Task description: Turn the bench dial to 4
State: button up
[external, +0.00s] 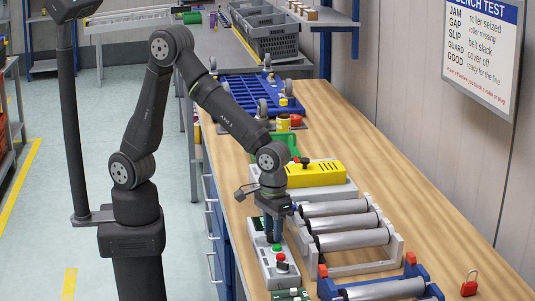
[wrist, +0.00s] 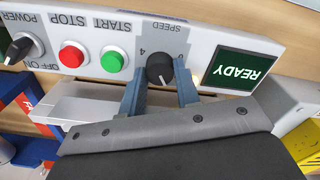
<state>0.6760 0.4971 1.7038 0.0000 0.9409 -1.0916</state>
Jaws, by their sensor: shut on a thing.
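The bench dial is a black round knob (wrist: 160,66) under the upside-down word SPEED in the wrist view. Its pale pointer mark faces the bottom of the picture. An upside-down 4 shows at the knob's upper left; any numbers behind the fingers are hidden. My gripper (wrist: 160,84) has one blue-grey finger on each side of the knob and is shut on it. The white control box (wrist: 205,35) carries the dial. In the external view my gripper (external: 272,228) points down at the control box (external: 267,270), and the dial is hidden there.
Beside the dial are a green START button (wrist: 114,62), a red STOP button (wrist: 73,55), a black POWER knob (wrist: 22,48) and a READY screen (wrist: 236,68). A roller frame (external: 345,225) and a yellow-topped unit (external: 316,174) stand close by. The bench's right side is mostly clear.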

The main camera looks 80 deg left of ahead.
jog(key=m, duration=1.5)
jog(key=shift+m, duration=0.3)
jog(key=m, duration=1.3)
dwell(0.3)
jog(key=o, duration=1)
jog(key=shift+c, duration=0.2)
